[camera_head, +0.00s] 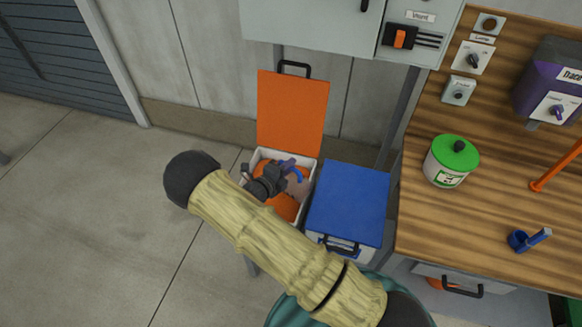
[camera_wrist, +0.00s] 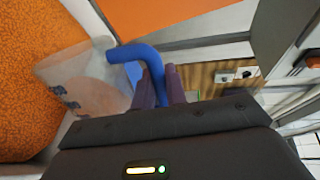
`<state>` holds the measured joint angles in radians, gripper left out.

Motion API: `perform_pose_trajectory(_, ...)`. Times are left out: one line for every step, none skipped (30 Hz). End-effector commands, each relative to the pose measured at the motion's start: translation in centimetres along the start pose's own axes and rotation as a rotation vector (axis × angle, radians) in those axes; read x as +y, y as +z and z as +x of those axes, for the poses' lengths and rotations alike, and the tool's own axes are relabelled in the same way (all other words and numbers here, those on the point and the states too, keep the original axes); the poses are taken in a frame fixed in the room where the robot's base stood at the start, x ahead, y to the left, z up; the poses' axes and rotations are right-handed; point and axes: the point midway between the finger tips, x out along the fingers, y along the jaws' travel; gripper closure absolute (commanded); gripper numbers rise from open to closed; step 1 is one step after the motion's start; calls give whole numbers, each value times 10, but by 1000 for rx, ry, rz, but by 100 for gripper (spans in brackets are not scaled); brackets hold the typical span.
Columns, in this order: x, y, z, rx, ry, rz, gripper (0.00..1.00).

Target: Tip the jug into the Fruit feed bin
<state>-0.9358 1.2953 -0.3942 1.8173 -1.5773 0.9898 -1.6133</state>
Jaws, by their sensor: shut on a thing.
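My gripper (camera_wrist: 161,88) is shut on the blue handle (camera_wrist: 132,53) of a translucent jug (camera_wrist: 85,80). The jug has small dark markings on its side and leans in the wrist view; I cannot tell if anything is in it or leaving it. In the head view the jug (camera_head: 299,187) is over an open white bin (camera_head: 309,169) with its orange lid (camera_head: 291,112) raised against the wall. Orange grainy material (camera_wrist: 25,85) fills the bin. My wrist partly hides the bin, and no name on it is readable.
A bin with a shut blue lid (camera_head: 348,202) stands just right of the open one. The wooden bench (camera_head: 490,210) holds a green-lidded tub (camera_head: 451,162) and a small blue cup (camera_head: 520,241). A grey cabinet (camera_head: 330,18) hangs above. The floor at left is clear.

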Motion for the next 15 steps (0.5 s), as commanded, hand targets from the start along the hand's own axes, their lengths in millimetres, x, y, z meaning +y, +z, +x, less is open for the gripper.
perform_pose_trajectory(-1,2,0,2,-1,-11,100)
perform_pose_trajectory(-1,3,0,4,-1,-20,100)
perform_pose_trajectory(-2,5,0,6,-2,-29,100)
perform_pose_trajectory(-2,6,0,8,-2,-37,100)
perform_pose_trajectory(-2,7,0,9,-2,-44,100)
perform_pose_trajectory(-2,8,0,11,-2,-56,100)
perform_pose_trajectory(-3,9,0,13,-2,-64,100)
perform_pose_trajectory(-3,10,0,14,-1,-72,100)
perform_pose_trajectory(-3,12,0,17,-1,-81,100)
perform_pose_trajectory(-3,13,-1,18,-1,-90,100)
perform_pose_trajectory(-4,14,-1,20,-1,-97,100)
perform_pose_trajectory(-4,15,-1,22,-1,-109,100)
perform_pose_trajectory(-4,16,-1,23,-1,-116,100)
perform_pose_trajectory(-4,17,-1,25,-1,-124,100)
perform_pose_trajectory(-4,19,-1,27,-1,-133,100)
